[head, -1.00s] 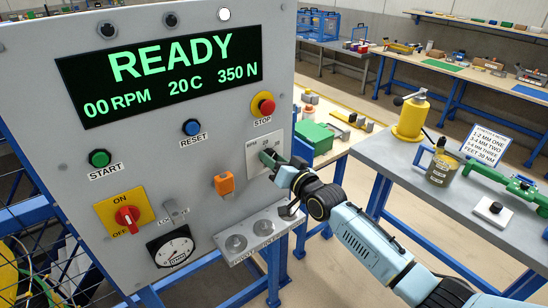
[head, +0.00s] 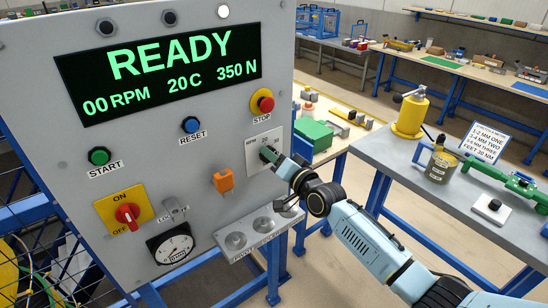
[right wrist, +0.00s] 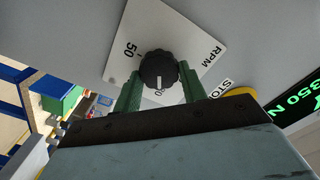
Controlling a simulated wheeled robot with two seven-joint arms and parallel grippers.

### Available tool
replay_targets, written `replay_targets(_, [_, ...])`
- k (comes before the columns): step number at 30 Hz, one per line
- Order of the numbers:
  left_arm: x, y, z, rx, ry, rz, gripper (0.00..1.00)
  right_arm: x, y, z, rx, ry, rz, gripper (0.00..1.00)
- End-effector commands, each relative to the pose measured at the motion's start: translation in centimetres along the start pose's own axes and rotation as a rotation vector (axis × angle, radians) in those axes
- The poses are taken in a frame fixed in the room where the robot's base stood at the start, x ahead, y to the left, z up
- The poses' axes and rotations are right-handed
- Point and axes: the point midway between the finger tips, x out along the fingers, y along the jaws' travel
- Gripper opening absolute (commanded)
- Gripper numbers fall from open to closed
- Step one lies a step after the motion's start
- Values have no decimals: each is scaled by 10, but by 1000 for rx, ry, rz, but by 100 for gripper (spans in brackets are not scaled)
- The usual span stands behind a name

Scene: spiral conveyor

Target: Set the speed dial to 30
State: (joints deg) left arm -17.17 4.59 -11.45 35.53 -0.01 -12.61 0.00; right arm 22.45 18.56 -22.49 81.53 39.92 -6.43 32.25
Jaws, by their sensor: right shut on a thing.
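The speed dial (head: 266,153) is a black ribbed knob on a white plate marked RPM, at the right side of the grey control panel. In the right wrist view the dial (right wrist: 158,68) sits between the two green fingers. Its white mark points down toward my gripper in that view; the plate shows 50 on the left, and the number near the mark is partly hidden. My right gripper (head: 271,156) is shut on the dial; it also shows in the right wrist view (right wrist: 160,84). My left gripper is not in view.
The display (head: 160,70) reads READY, 00 RPM. The red STOP button (head: 263,101) is just above the dial plate, and an orange switch (head: 223,180) is to its left. A ledge with round knobs (head: 258,233) juts out below. A grey bench (head: 420,185) stands to the right.

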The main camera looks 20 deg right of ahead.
Motion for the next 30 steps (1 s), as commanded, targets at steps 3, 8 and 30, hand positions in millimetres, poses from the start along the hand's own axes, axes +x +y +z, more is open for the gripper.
replay_targets(3, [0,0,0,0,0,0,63,0,1,1,0,-2,1,43])
replay_targets(8, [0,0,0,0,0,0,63,0,0,1,-1,-2,1,63])
replay_targets(30, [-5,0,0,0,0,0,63,-68,1,1,-1,-3,2,63])
